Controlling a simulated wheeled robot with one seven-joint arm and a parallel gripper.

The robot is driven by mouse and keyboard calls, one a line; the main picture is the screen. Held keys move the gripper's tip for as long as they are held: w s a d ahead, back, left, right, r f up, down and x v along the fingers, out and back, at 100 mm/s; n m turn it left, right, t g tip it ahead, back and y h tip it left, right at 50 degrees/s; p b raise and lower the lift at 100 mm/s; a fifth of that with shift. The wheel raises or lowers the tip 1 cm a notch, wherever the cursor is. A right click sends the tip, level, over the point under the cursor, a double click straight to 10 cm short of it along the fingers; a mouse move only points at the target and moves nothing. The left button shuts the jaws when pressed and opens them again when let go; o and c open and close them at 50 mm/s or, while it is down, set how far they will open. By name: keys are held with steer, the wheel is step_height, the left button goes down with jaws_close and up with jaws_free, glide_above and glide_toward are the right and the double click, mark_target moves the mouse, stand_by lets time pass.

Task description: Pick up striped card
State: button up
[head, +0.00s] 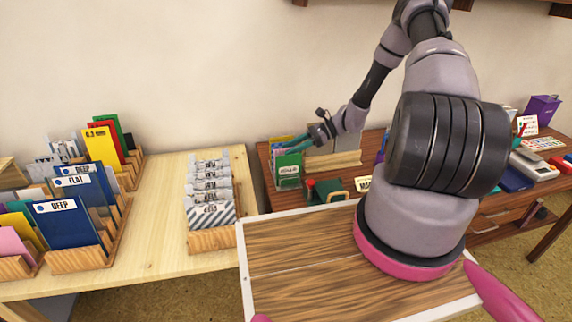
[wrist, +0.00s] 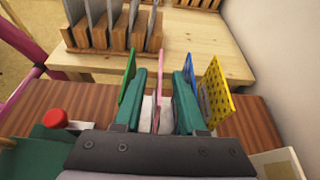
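My gripper (wrist: 160,85) has its two teal fingers apart, so it is open. A thin pink card (wrist: 160,70), seen edge-on, stands between the fingers with a gap on each side. Its face is hidden, so I cannot tell whether it is striped. A green card (wrist: 129,76) stands left of the fingers; a blue card (wrist: 190,72) and a yellow dotted card (wrist: 216,92) stand to the right. In the head view my gripper (head: 298,144) is over these cards. Grey-and-white diagonally striped cards (head: 211,214) stand in a wooden rack on the pale table.
A green box with a red knob (head: 325,191) stands near the card holder; the red knob (wrist: 54,118) shows in the wrist view. The wooden rack (wrist: 115,38) lies beyond the fingers. Several card racks (head: 82,260) fill the left side. The wall is close behind.

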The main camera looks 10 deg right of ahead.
steer(key=shift+x, duration=1.05)
jaws_close()
stand_by(0.5)
